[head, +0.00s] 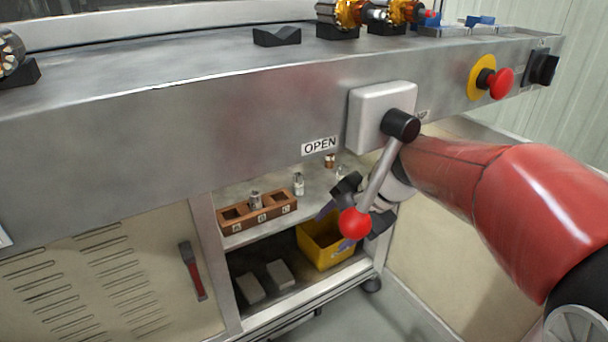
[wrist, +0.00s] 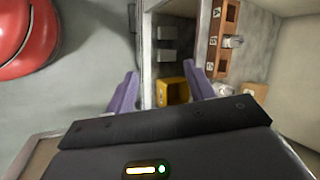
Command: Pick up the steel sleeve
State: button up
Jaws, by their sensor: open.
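Two small steel-coloured cylinders show in the head view; I cannot tell surely which is the steel sleeve. One (head: 298,184) stands on the shelf right of a brown rack. The other (head: 255,199) sits in the rack (head: 257,217), in its middle part. In the wrist view, a steel cylinder (wrist: 232,41) is at the rack (wrist: 214,58) and another light piece (wrist: 221,89) lies below it. My gripper (head: 333,230) is in front of the cabinet opening, right of these pieces and partly hidden by a lever. Its purple fingers (wrist: 163,88) are apart, with nothing between them.
The lever's red knob (head: 354,223) hangs close in front of my gripper. A yellow bin (head: 318,252) and grey blocks (head: 280,274) are on the lower shelf. A copper-coloured piece (head: 330,160) stands farther back. The bench front (head: 180,130) overhangs the shelf.

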jog(key=w+a+f+m+y, duration=0.2)
jog(key=w+a+m+y, duration=0.15)
jog(key=w, duration=0.45)
jog(key=w+a+f+m+y, duration=0.2)
jog(key=w+m+y, duration=0.15)
jog(key=w, duration=0.45)
jog(key=m+t+y, duration=0.3)
jog(key=m+y, duration=0.1)
jog(key=m, duration=0.4)
send_near(298, 177)
jog(key=w+a, duration=0.1)
jog(key=a, duration=0.1)
jog(key=w+a+f, duration=0.1)
jog(key=a, duration=0.1)
jog(key=shift+w+a+f, duration=0.1)
jog(key=shift+w, duration=0.2)
jog(key=x, duration=0.7)
jog(key=shift+w+a, duration=0.1)
jog(key=c, duration=1.2)
jog(key=shift+o, duration=0.2)
